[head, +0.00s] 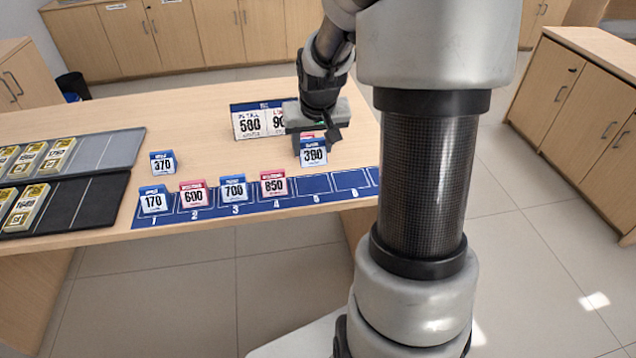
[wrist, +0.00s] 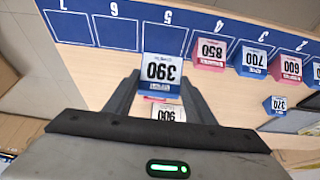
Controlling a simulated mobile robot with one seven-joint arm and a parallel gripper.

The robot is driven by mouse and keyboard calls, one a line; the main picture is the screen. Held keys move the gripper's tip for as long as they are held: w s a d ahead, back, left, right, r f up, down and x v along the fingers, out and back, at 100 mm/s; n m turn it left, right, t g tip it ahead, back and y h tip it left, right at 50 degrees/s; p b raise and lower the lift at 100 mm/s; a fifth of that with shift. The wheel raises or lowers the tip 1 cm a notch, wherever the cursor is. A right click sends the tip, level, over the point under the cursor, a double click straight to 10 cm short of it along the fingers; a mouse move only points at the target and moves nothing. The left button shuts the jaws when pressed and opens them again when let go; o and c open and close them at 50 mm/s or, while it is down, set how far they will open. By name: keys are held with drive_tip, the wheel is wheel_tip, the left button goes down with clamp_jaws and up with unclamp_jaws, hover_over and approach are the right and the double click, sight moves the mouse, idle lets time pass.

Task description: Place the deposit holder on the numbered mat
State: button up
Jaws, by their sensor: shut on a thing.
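My gripper (head: 318,132) is shut on a blue deposit holder (head: 313,155) with a white label that seems to read 390. In the wrist view this holder (wrist: 160,72) sits between the fingers (wrist: 158,90). It shows just behind the mat's slot 5 in the head view; its height above the table is hard to tell. The blue numbered mat (head: 316,186) runs along the table's front edge. Holders 170 (head: 154,199), 600 (head: 193,194), 700 (head: 233,188) and 850 (head: 273,184) stand in slots 1 to 4. Slots 5 and 6 are bare.
A blue holder 370 (head: 162,162) stands behind the mat at left. A red piece (head: 307,135) shows behind the held holder. Dark trays (head: 98,205) with gold-coloured blocks lie at left.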

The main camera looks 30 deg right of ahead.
sight(314, 164)
wheel_tip(314, 164, down, 8)
drive_tip(key=shift+f+b, duration=0.1)
drive_tip(key=shift+b, duration=1)
drive_tip(key=shift+f, duration=0.1)
drive_tip(key=o, duration=1)
drive_tip(key=shift+o, duration=0.2)
drive_tip(key=shift+r, duration=0.4)
drive_tip(key=p+v, duration=0.3)
drive_tip(key=v, duration=0.8)
drive_tip(key=shift+r+p, duration=0.2)
drive_tip(key=shift+p, duration=0.1)
drive_tip(key=shift+s+a, duration=0.1)
